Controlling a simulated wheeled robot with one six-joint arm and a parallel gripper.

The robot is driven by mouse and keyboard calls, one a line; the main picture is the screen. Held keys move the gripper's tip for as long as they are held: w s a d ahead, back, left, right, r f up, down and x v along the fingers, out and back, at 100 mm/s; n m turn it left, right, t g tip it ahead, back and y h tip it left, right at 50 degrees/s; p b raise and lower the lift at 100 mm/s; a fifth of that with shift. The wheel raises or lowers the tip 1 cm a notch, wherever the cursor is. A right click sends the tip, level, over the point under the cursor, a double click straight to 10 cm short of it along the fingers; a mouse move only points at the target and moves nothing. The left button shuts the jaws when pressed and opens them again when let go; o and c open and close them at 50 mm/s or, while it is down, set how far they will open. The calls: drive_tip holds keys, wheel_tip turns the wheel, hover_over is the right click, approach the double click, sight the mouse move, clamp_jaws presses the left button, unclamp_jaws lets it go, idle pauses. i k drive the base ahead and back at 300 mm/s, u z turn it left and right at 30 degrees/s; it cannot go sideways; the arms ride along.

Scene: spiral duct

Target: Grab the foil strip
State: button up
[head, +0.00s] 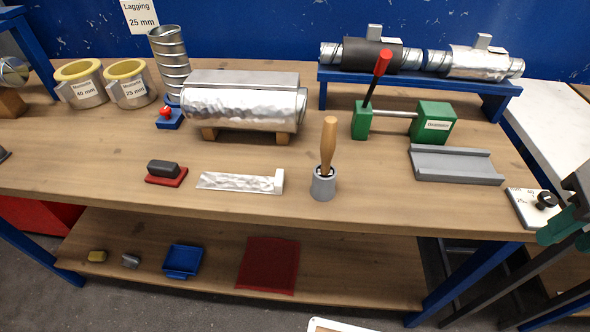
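The foil strip (238,182) lies flat near the front of the wooden workbench, left of the middle. It is a crinkled silver band with a pale upright tab at its right end. Its whole length shows and nothing covers it. My gripper is not recognisable in the head view, and nothing is seen touching the strip.
A red-and-black block (166,173) sits left of the strip. A grey pot with a wooden-handled brush (323,184) stands close to its right. Behind is a foil-covered duct (245,108). A grey channel (456,165) lies right. Bench in front of the strip is clear.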

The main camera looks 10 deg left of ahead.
sight(211, 179)
drive_tip(key=z, duration=2.65)
drive_tip(key=k, duration=2.55)
drive_tip(key=u, duration=0.7)
